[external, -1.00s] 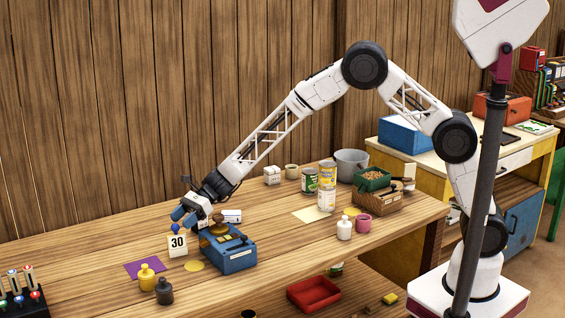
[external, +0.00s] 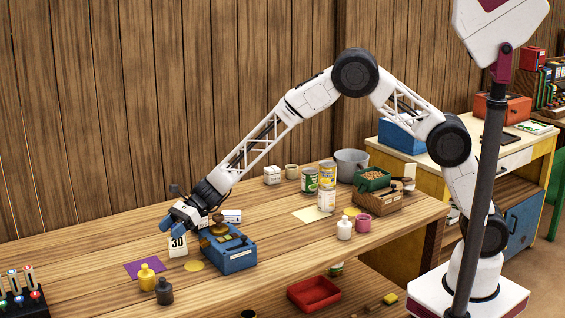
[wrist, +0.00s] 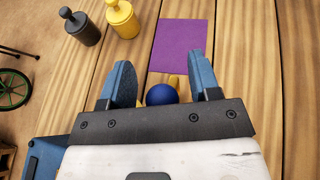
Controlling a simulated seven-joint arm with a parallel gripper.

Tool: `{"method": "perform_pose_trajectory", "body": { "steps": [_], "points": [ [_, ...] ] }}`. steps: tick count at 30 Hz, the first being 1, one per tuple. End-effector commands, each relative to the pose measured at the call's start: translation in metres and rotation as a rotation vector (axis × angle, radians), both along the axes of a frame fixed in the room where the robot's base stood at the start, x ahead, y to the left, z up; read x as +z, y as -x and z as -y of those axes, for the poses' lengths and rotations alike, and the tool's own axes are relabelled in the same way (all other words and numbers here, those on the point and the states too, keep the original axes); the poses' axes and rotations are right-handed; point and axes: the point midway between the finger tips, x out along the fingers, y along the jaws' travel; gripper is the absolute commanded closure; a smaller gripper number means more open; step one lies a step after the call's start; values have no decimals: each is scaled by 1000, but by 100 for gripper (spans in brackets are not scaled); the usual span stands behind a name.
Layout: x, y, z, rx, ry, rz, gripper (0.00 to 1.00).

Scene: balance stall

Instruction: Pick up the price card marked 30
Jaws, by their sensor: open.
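The white price card marked 30 (external: 178,245) stands upright on the wooden table in the external view. Its blue ball knob (wrist: 161,94) shows between my fingers in the wrist view, apart from both of them. The card's face is hidden there. My gripper (external: 171,228) is open at the top of the card, its blue fingers on either side of the knob. In the external view the fingers cover the knob and the card's upper edge.
A blue box-shaped balance (external: 232,254) stands close to the right of the card. Cans and bins stand farther right.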

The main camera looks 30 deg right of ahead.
Motion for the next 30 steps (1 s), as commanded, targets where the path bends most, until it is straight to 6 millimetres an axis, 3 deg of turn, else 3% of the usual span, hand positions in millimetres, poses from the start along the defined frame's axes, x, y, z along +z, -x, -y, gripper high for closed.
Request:
{"method": "perform_pose_trajectory", "body": {
  "steps": [13, 24, 30],
  "points": [
    [0, 0, 0, 0, 0, 0, 45],
    [0, 0, 0, 0, 0, 0, 100],
    [0, 0, 0, 0, 0, 0, 100]
  ]
}}
